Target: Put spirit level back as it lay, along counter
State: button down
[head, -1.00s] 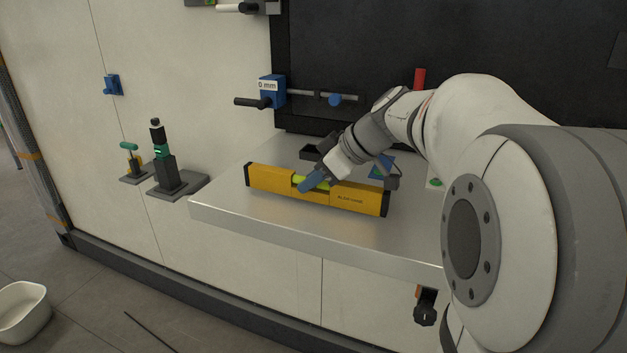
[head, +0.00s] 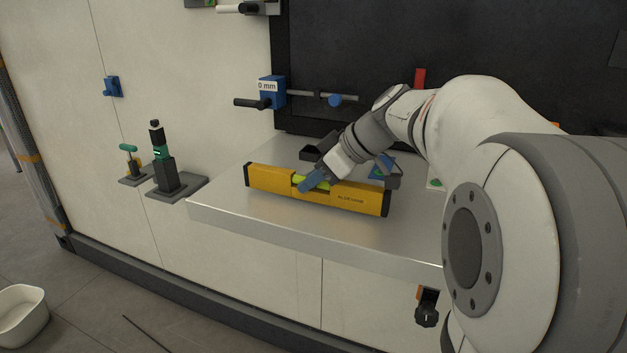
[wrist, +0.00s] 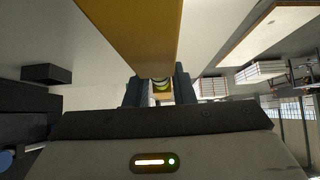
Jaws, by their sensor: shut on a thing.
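The yellow spirit level (head: 356,197) with black end caps and a green vial lies lengthwise along the metal counter (head: 245,216), near its front edge. In the head view I cannot tell whether it touches the counter or hangs just above it. My gripper (head: 308,184) is shut on the level at its middle, by the vial. In the wrist view the level (wrist: 130,30) fills the top middle, and my gripper's fingers (wrist: 160,88) stand on either side of it. The level's underside is hidden in the head view.
A small dark tray (head: 318,150) lies on the counter behind my gripper. A blue block with a rod (head: 271,92) is on the wall at the back. The counter's left part is bare.

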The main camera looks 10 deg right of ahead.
jog(key=shift+f+b, duration=0.6)
jog(key=shift+b, duration=0.2)
dwell(0.4)
jog(key=c, duration=1.1)
grip_release()
jog(key=shift+c, duration=0.2)
